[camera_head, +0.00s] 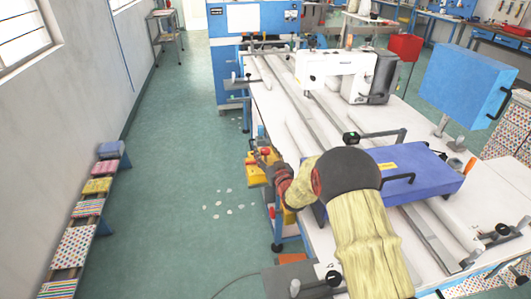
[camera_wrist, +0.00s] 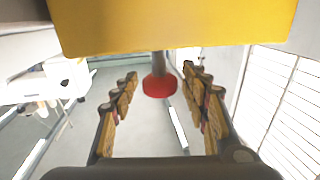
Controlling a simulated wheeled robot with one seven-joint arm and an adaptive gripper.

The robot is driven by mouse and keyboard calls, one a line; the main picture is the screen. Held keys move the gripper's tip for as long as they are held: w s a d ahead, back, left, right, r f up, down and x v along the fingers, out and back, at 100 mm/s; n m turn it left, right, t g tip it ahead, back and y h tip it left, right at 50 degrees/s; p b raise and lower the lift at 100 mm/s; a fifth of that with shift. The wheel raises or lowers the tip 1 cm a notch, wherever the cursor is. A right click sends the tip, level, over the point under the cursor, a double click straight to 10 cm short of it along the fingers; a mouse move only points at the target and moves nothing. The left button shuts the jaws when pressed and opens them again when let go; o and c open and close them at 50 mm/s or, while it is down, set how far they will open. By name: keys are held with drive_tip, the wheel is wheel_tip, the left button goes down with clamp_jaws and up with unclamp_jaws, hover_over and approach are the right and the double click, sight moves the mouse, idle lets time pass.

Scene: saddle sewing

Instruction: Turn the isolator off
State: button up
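The isolator (camera_head: 256,175) is a yellow box at the left side of the white sewing table, partly covered by my gripper (camera_head: 262,158) in the head view. In the wrist view the yellow box (camera_wrist: 175,25) fills the top, and a red knob (camera_wrist: 160,86) on a short grey stem sticks out from it. My gripper (camera_wrist: 160,72) is open, with one finger on each side of the knob and visible gaps between. No contact with the knob shows. Whether the isolator is on or off cannot be told.
The long white table (camera_head: 300,130) carries a white sewing machine (camera_head: 337,70), metal rails and a blue-purple case (camera_head: 425,175) beside my arm. A blue box (camera_head: 465,80) stands at the right. The green floor (camera_head: 180,150) left of the table is mostly clear, with small scraps.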

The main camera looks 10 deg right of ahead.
clamp_jaws()
idle(0.5)
